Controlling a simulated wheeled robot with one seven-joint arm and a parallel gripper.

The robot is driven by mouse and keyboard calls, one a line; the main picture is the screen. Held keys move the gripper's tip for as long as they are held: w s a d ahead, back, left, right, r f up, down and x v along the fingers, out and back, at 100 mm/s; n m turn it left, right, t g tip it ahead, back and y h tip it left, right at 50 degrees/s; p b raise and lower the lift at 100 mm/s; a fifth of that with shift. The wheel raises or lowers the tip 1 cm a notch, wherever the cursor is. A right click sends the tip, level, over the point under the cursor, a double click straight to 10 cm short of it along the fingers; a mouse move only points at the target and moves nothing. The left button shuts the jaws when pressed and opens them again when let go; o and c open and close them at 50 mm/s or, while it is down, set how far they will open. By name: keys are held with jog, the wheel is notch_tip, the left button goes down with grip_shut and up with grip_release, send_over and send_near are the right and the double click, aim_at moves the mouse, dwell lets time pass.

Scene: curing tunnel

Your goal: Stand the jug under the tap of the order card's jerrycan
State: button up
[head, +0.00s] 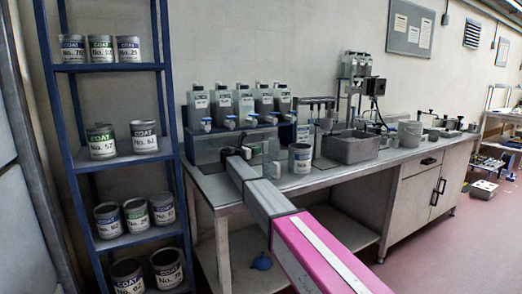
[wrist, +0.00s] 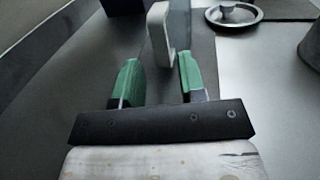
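The jug (head: 271,150) is a translucent grey vessel standing on the bench in front of the jerrycan rack, partly hidden by my arm. In the wrist view its pale upright handle (wrist: 159,36) stands just beyond my fingertips, roughly between them. My gripper (wrist: 155,72) is open, with green fingers apart and nothing visibly held; in the head view it is at the jug's left (head: 240,152). Several grey jerrycans (head: 222,104) with blue-handled taps (head: 229,121) stand in a row above the bench. Their labels are too small to read. I cannot make out the order card.
A labelled can (head: 299,158) stands right of the jug, near a grey basin (head: 350,146). A round metal lid (wrist: 233,14) lies on the bench. A blue shelf (head: 118,67) with several COAT cans stands at left. Free bench (head: 222,188) lies in front.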

jog(key=v, duration=0.6)
jog(key=shift+s+a, duration=0.1)
jog(key=shift+s, duration=0.05)
